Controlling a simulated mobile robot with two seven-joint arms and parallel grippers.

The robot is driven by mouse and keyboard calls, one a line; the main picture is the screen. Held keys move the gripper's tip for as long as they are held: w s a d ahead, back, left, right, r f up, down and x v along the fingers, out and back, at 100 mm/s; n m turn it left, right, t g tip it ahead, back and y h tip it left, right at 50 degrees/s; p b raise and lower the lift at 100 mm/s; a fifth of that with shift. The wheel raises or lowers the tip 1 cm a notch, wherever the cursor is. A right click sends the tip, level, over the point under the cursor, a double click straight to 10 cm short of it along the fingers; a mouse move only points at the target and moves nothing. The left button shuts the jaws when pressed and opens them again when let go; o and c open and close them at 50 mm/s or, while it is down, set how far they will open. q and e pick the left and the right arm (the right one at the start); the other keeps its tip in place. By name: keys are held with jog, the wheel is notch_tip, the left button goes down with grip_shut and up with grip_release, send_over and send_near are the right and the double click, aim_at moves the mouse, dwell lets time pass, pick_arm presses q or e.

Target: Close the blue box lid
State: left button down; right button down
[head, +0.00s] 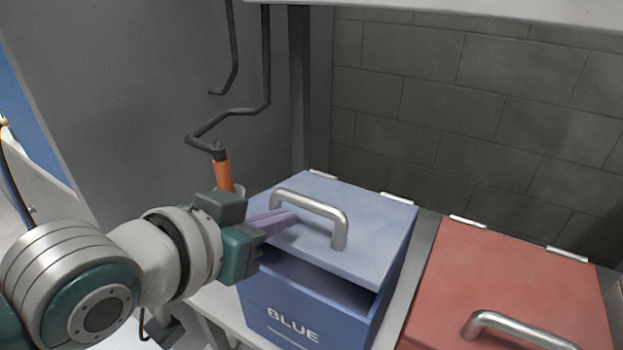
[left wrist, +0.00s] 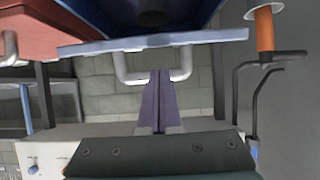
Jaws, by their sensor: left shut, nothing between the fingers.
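The blue box (head: 300,308) stands on a light surface, with the word BLUE on its front. Its lighter blue lid (head: 352,212) is partly raised, with a dark gap under its front edge. The lid carries a metal handle (head: 318,207). My left gripper (head: 290,216) is shut and empty, its purple fingers above the lid by the handle's left end. In the left wrist view the fingers (left wrist: 160,74) reach toward the handle (left wrist: 126,72), and the lid edge (left wrist: 200,38) lies beyond; contact cannot be told. My right gripper is out of view.
A red box (head: 510,285) with its own handle (head: 515,325) stands close on the right. A dark bent pipe (head: 266,60) with an orange grip (head: 223,174) hangs just behind my left gripper. A grey brick wall (head: 430,95) closes the back.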

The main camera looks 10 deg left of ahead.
pick_arm(q)
jog(key=shift+s+a+f, duration=0.1)
jog(key=shift+s+f, duration=0.1)
jog(key=shift+f, duration=0.3)
jog(key=shift+s+f, duration=0.15)
jog(key=shift+f, duration=0.35)
jog(key=shift+t, duration=0.6)
jog(key=f+b, duration=0.1)
jog(key=f, duration=0.1)
jog(key=s+f+b, duration=0.1)
jog(key=f+b, duration=0.3)
jog(key=f, duration=0.1)
jog(key=shift+s+a, duration=0.15)
jog(key=shift+a, duration=0.15)
jog(key=shift+s+a+f, duration=0.1)
jog(key=shift+s+f, duration=0.1)
jog(key=shift+f, duration=0.15)
